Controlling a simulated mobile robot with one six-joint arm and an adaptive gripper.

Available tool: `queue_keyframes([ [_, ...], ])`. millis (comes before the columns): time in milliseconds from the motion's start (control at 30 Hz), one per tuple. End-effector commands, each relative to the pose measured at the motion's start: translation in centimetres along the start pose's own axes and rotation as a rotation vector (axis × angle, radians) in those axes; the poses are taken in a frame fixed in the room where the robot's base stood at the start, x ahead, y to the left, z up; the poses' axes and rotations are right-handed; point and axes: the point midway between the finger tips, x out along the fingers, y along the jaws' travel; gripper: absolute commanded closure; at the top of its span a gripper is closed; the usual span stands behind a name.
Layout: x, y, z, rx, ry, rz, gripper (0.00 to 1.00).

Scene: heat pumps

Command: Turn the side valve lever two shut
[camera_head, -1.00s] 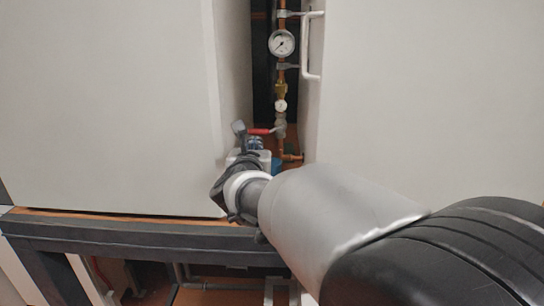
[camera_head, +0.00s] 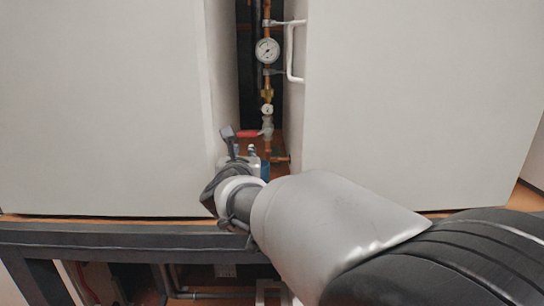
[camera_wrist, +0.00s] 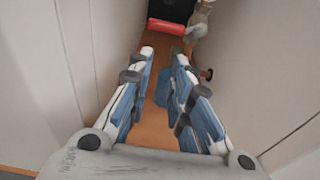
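The side valve's red lever (camera_head: 248,133) lies level, pointing left from its valve body (camera_head: 267,127) on the copper pipe in the gap between two white cabinets. In the wrist view the red lever (camera_wrist: 166,27) is ahead, beyond the fingertips, with the grey valve body (camera_wrist: 198,24) at its right end. My gripper (camera_wrist: 163,54) is open and empty, its two fingers apart, and I see no contact with the lever. In the head view my gripper (camera_head: 240,143) is in the mouth of the gap, below and left of the lever, partly hidden by my wrist.
White cabinets (camera_head: 105,110) (camera_head: 410,105) wall the narrow gap on both sides. A pressure gauge (camera_head: 267,50) and a white handle (camera_head: 292,52) are higher up. A small blue object (camera_wrist: 163,88) lies low between the fingers' lines. A dark frame beam (camera_head: 110,238) runs below.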

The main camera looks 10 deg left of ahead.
Motion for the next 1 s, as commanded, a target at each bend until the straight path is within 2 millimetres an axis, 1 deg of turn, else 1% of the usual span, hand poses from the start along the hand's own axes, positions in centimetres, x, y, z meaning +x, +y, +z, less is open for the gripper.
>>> queue_keyframes([
  [367,0.0,-0.3,-0.1,0.0,0.0,-0.001,0.8],
  [700,0.0,-2.2,-0.1,0.0,0.0,-0.001,0.8],
  [867,0.0,-2.8,0.0,0.0,0.0,0.0,0.8],
  [967,-0.6,-2.7,-0.1,0.001,0.0,0.001,0.8],
  [1000,-1.1,-2.7,-0.1,0.002,-0.001,0.002,0.8],
])
